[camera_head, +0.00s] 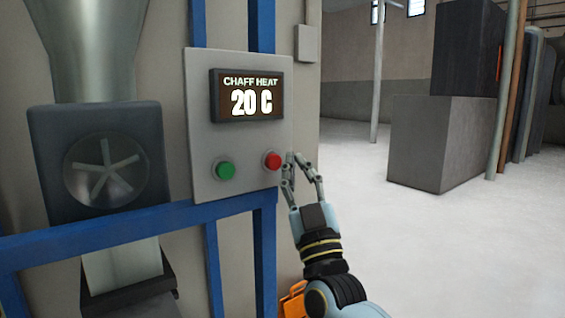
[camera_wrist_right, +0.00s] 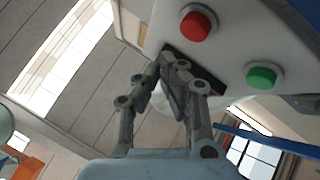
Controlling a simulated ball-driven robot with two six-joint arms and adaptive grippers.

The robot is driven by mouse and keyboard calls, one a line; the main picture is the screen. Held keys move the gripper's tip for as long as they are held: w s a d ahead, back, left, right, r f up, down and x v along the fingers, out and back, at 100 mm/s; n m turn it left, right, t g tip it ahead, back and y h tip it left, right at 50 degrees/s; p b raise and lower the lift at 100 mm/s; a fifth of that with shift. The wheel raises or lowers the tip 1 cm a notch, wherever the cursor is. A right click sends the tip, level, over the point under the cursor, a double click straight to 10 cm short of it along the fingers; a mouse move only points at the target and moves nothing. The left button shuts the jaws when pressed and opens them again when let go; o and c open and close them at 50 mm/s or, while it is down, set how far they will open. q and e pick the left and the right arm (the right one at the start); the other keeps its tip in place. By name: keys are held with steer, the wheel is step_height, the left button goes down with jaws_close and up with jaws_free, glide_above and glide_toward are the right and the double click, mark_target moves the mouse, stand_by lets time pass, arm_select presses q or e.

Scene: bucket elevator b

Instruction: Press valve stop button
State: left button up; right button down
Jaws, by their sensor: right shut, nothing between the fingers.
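A grey control panel (camera_head: 205,140) is fixed upright to the blue frame in the head view. Its display (camera_head: 246,96) reads "CHAFF HEAT 20 C". Below the display are a green button (camera_head: 223,170) on the left and a red button (camera_head: 271,160) on the right. My right gripper (camera_head: 300,157) is shut and empty, just right of the red button at the panel's edge. In the right wrist view, the red button (camera_wrist_right: 198,24) and green button (camera_wrist_right: 264,76) lie beyond the fingers. I cannot tell whether the fingertips touch the panel. My left gripper is not in view.
Blue beams (camera_head: 150,222) run below the panel. A dark housing with a round fan-like disc (camera_head: 105,170) stands left. An orange object (camera_head: 292,300) is low behind my right arm. Open pale floor (camera_head: 440,240) and a grey block (camera_head: 440,140) are to the right.

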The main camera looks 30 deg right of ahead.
mark_target(281, 165)
stand_by(0.3)
steer(key=shift+w+a+b, duration=0.3)
steer(key=shift+w, duration=0.35)
steer(key=shift+w+a+b, duration=0.25)
steer(key=shift+w, duration=0.35)
steer(key=shift+w, duration=0.6)
steer(key=shift+a, duration=0.1)
steer(key=shift+s+f+p, duration=0.1)
steer(key=shift+s+p, duration=0.3)
steer(key=shift+s, duration=0.65)
